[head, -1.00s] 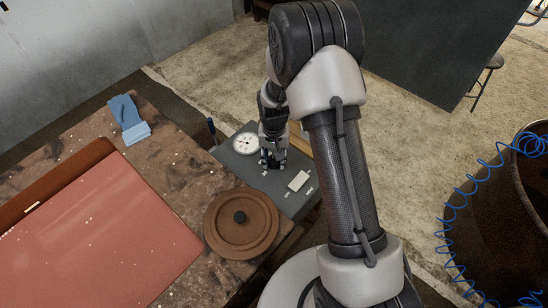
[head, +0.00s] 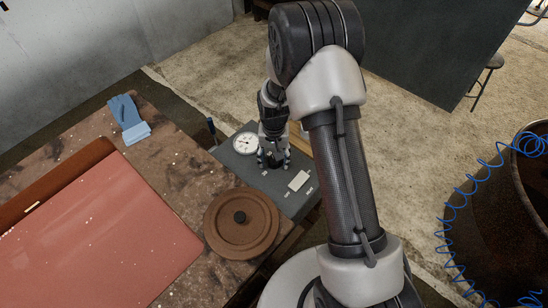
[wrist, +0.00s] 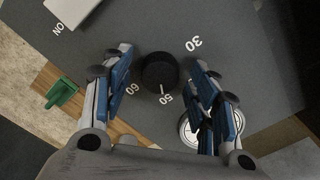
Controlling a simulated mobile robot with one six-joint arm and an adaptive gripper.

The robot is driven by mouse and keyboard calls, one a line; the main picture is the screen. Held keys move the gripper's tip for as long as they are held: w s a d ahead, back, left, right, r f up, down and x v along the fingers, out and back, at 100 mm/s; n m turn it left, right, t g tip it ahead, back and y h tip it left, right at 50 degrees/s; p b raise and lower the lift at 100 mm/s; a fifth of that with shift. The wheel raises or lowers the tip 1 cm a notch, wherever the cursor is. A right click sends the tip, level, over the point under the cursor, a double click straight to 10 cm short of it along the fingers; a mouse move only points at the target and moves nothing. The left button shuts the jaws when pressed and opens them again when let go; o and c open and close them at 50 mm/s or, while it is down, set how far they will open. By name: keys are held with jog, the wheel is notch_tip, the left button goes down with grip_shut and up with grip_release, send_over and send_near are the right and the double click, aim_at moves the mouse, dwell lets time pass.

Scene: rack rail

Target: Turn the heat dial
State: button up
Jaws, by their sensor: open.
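The heat dial (wrist: 159,71) is a round black knob on a dark grey panel (wrist: 255,60), seen in the wrist view. White numbers 30, 50 and 60 are printed around it, and a white mark by its edge lies near the 50. My gripper (head: 273,162) is over the panel in the head view, pointing down. In the wrist view its blue-sided fingers are open, one on each side of the dial, with gaps between them and the knob. Whether the fingertips are level with the knob is hard to tell.
A white-faced gauge (head: 245,144) and a white switch (head: 299,181) are on the panel. A brown round lid (head: 241,222), a red sheet (head: 95,230) and blue gloves (head: 128,118) lie on the worktop to the left. A rusty barrel (head: 510,215) stands at right.

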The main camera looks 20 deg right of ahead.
aim_at(274, 160)
notch_tip(274, 160, up, 12)
dwell(0.6)
